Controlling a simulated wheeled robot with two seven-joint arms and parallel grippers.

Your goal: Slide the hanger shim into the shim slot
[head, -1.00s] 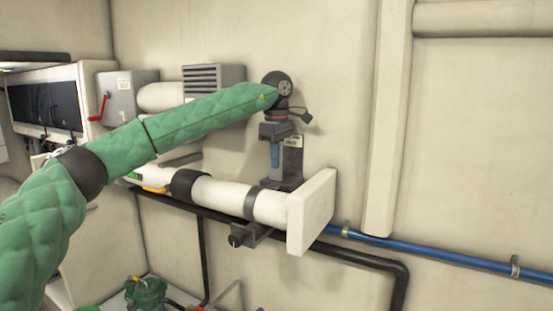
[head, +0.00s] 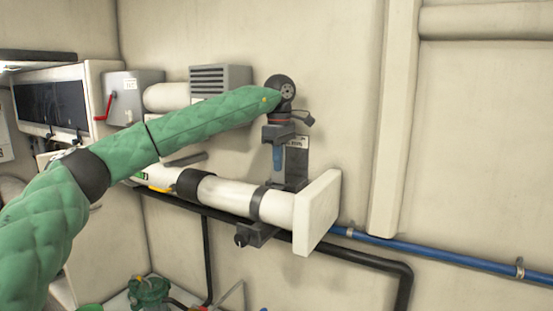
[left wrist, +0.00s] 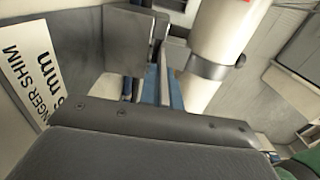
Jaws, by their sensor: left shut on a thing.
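My left gripper (head: 277,160) points down just in front of a grey bracket plate (head: 297,160) on the wall, above the white pipe. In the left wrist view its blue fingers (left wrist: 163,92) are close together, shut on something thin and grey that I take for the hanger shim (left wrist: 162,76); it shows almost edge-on. In the same view a white label (left wrist: 30,75) reads "HANGER SHIM" and "6 mm". A dark clamp band (left wrist: 208,67) goes around the pipe (left wrist: 222,40). I cannot make out the shim slot or whether the shim touches it. My right gripper is not in view.
The pipe ends at a square white flange (head: 317,213) to the right. A dark bracket (head: 255,236) sits under the pipe. A blue pipe (head: 440,258) and black hose (head: 375,265) run along the wall. A louvred grey box (head: 220,80) is behind my arm.

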